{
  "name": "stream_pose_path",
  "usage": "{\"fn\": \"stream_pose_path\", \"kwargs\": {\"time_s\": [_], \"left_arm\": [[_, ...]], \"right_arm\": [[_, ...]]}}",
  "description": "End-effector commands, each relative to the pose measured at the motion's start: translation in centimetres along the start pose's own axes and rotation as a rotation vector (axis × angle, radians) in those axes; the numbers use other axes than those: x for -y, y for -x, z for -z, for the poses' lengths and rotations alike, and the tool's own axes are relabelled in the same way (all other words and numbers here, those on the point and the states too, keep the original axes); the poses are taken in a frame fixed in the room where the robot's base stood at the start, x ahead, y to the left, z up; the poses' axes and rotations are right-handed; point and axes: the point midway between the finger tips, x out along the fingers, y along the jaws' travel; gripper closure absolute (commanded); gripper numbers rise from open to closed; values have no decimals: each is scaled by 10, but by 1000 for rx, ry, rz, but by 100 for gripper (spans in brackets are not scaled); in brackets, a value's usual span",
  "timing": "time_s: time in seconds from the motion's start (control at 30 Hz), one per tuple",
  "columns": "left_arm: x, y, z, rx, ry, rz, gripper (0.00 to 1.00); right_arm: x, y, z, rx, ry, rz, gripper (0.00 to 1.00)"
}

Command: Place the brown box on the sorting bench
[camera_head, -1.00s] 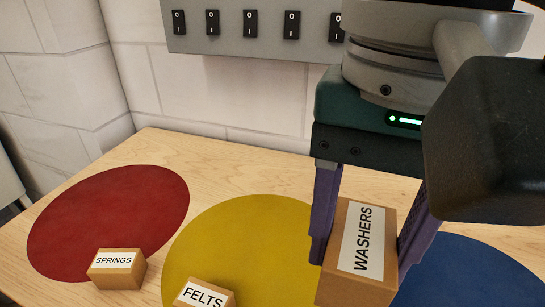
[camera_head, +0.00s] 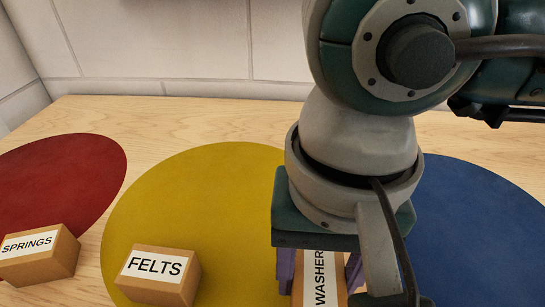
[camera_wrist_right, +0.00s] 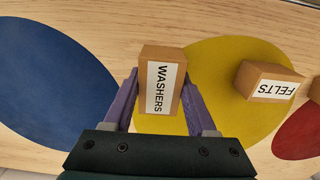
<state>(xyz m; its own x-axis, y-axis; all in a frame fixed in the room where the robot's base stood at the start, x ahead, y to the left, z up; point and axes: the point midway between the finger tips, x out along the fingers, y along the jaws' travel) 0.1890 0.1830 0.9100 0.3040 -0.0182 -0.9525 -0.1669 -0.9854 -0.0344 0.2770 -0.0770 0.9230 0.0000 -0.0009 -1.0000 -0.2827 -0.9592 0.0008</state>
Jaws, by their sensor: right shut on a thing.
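The brown box labelled WASHERS (camera_head: 304,282) is between the purple fingers of my right gripper (camera_head: 320,280), in the head view at the bottom right of centre. My gripper and wrist hide much of it there. In the right wrist view the same WASHERS box (camera_wrist_right: 160,84) shows between the two fingers, which are shut on it. The wooden bench top (camera_head: 150,110) lies below it. In the head view the box is by the right part of the yellow disc (camera_head: 210,190). I cannot tell whether it touches the bench. My left gripper is not in view.
A FELTS box (camera_head: 158,275) sits on the yellow disc. A SPRINGS box (camera_head: 40,255) stands at the left by the red disc (camera_head: 60,180). A blue disc (camera_head: 470,220) lies clear at the right. A pale wall (camera_head: 150,45) rises behind the bench.

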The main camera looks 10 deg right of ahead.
Motion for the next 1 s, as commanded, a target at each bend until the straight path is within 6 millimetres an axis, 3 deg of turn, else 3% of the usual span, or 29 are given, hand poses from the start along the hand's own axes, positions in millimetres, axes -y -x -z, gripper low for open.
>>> {"fn": "stream_pose_path", "kwargs": {"time_s": [0.03, 0.1, 0.53, 0.57, 0.8, 1.0], "left_arm": [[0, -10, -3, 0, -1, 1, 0], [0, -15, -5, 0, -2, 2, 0], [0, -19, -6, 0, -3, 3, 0], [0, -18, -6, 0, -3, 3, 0], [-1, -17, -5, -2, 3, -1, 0], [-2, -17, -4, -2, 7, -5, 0]], "right_arm": [[-1, -15, -2, 2, 3, -1, 100], [-2, -24, -5, 2, 6, 0, 100], [-3, -29, -5, -1, 8, 1, 100], [-3, -28, -5, 0, 8, 1, 41], [-3, -27, -5, 0, 8, 1, 14], [-3, -27, -5, 0, 8, 1, 13]]}}
